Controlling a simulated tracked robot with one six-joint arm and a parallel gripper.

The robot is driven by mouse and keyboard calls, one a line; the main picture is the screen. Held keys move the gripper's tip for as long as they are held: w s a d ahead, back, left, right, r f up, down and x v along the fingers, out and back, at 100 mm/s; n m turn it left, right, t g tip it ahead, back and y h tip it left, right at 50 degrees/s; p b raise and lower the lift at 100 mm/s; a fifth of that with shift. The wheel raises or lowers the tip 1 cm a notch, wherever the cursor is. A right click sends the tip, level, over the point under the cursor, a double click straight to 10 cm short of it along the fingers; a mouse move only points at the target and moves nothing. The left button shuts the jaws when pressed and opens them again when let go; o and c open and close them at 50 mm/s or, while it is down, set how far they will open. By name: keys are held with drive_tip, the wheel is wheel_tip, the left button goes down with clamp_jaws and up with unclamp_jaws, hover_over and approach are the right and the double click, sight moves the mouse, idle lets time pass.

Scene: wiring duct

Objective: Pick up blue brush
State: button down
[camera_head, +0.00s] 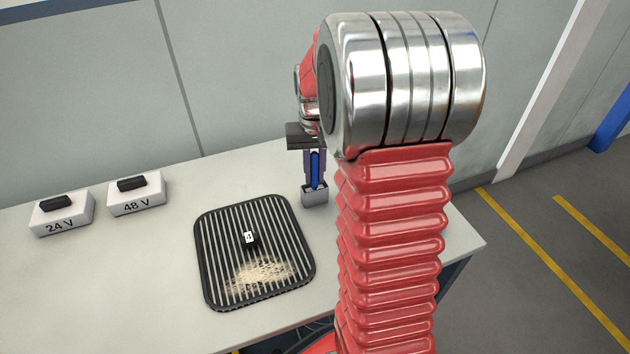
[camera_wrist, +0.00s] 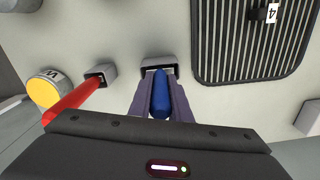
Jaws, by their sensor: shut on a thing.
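The blue brush (camera_head: 315,163) stands upright with its lower end in a small grey holder (camera_head: 315,196) on the table. My gripper (camera_head: 314,172) points down over it, with its two fingers on either side of the blue handle. In the wrist view the blue brush (camera_wrist: 160,95) lies between the fingers of my gripper (camera_wrist: 160,90), which is shut on it. The grey holder (camera_wrist: 160,60) shows just beyond the fingertips. The brush's lower end is hidden in the holder.
A black ribbed tray (camera_head: 205,250) with pale shavings and a small black piece is left of the holder. Boxes marked 24 V (camera_head: 62,220) and 48 V (camera_head: 137,199) stand further left. The wrist view shows a red handle (camera_wrist: 75,103) in another holder (camera_wrist: 101,75) and a yellow-topped round object (camera_wrist: 43,92).

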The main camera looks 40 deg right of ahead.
sight(314, 153)
drive_tip(key=shift+r, duration=0.1)
wheel_tip(314, 153, up, 10)
drive_tip(key=shift+f, duration=0.1)
idle(0.5)
idle(1.2)
